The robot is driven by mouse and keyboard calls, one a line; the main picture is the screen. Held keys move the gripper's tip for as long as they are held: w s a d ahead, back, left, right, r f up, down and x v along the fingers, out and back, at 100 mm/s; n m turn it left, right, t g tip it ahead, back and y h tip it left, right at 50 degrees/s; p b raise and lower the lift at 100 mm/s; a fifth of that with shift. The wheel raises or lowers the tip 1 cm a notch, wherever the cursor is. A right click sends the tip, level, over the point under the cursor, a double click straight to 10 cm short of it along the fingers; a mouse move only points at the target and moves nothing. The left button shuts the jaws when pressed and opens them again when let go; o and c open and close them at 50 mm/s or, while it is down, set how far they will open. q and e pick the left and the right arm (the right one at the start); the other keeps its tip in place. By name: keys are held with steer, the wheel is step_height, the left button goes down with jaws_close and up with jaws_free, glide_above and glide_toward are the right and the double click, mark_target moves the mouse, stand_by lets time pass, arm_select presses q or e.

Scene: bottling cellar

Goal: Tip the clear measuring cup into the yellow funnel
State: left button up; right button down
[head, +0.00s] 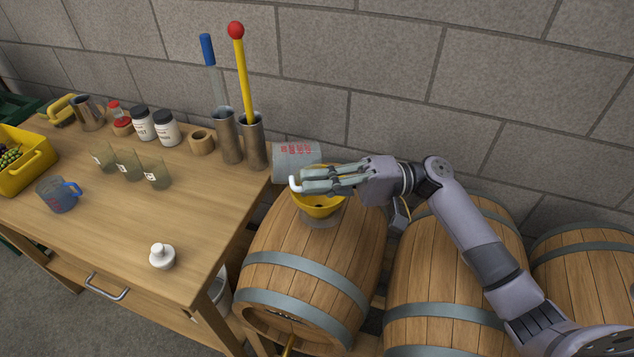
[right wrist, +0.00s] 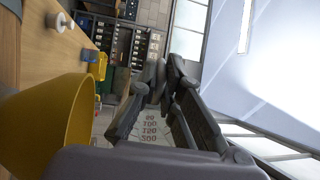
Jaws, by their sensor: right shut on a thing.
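In the right wrist view, the cup's scale (right wrist: 148,128) shows between the fingers, and the funnel (right wrist: 50,125) is large at the left. I cannot tell whether liquid is in the cup or flowing. My left gripper is not in view.
The barrel (head: 310,255) under the funnel stands beside the wooden table (head: 110,225), with more barrels at right. Metal cylinders (head: 252,145) with upright rods stand near the cup. The table holds a blue jug (head: 57,195), several glasses and a white stopper (head: 161,257).

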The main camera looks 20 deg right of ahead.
mark_target(316, 163)
steer(key=shift+r+h+p, duration=0.35)
steer(key=shift+h+p, duration=0.05)
steer(key=shift+p, duration=0.5)
steer(key=h+p, duration=0.1)
steer(key=p, duration=0.2)
steer(key=h+p, duration=0.2)
steer(key=p, duration=0.1)
steer(key=shift+r, duration=0.4)
steer(key=h+p, duration=0.2)
steer(key=p, duration=0.4)
steer(key=r+h+p, duration=0.1)
steer(key=h+p, duration=0.2)
steer(key=p, duration=0.3)
steer(key=shift+r, duration=0.15)
steer(key=shift+r+h+p, duration=0.25)
steer(key=shift+h+p, duration=0.4)
steer(key=shift+h, duration=0.25)
steer(key=shift+w+r+h+b, duration=0.1)
steer(key=shift+h+b, duration=0.2)
steer(key=shift+h, duration=0.4)
steer(key=h, duration=0.2)
steer(key=r+h, duration=0.1)
steer(key=h, duration=0.2)
steer(key=g+h, duration=0.1)
steer(key=h, duration=0.1)
steer(key=shift+r+m+h, duration=0.25)
steer(key=shift+m+h, duration=0.05)
